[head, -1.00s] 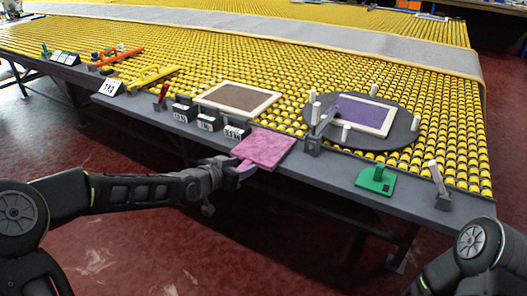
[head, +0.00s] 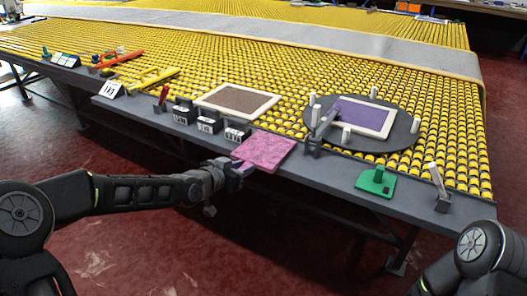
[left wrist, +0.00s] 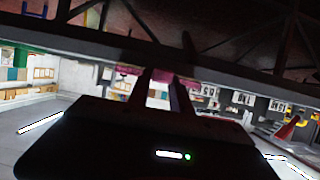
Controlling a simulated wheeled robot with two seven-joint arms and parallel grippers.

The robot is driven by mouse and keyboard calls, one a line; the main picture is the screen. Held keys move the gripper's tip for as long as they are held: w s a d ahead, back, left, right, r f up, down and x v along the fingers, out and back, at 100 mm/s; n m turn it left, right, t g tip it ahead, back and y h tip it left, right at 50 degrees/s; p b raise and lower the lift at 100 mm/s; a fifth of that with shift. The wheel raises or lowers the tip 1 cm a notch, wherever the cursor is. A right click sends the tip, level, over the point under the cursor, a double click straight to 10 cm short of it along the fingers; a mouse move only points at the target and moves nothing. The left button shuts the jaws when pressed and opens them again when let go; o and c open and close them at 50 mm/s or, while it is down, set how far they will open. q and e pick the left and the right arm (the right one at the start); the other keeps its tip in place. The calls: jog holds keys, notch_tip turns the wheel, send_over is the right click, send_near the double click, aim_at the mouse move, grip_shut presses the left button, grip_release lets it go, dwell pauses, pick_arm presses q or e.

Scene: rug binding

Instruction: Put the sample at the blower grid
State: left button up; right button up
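The pink, flat, square sample (head: 265,151) lies at the front edge of the table in the head view, its near corner by the edge. My left gripper (head: 243,168) is at that near corner, its fingertips touching or very close to it. In the left wrist view, my two left fingers (left wrist: 160,88) stand a little apart with a strip of the pink sample (left wrist: 126,70) at their tips. I cannot tell whether they grip it. My right gripper is out of view. No label names the blower grid; a brown framed panel (head: 237,100) and a purple framed panel (head: 361,116) lie behind.
The purple panel lies on a dark round plate (head: 402,129) with several white posts. Small labelled blocks (head: 207,125) stand left of the sample. A green piece (head: 376,183) and a white-topped lever (head: 437,184) stand to the right. The front ledge between sample and green piece is clear.

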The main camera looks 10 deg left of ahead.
pick_arm(q)
grip_shut()
dwell(0.3)
notch_tip(320, 180, up, 10)
jog(key=p, duration=0.2)
dwell(0.3)
dwell(0.4)
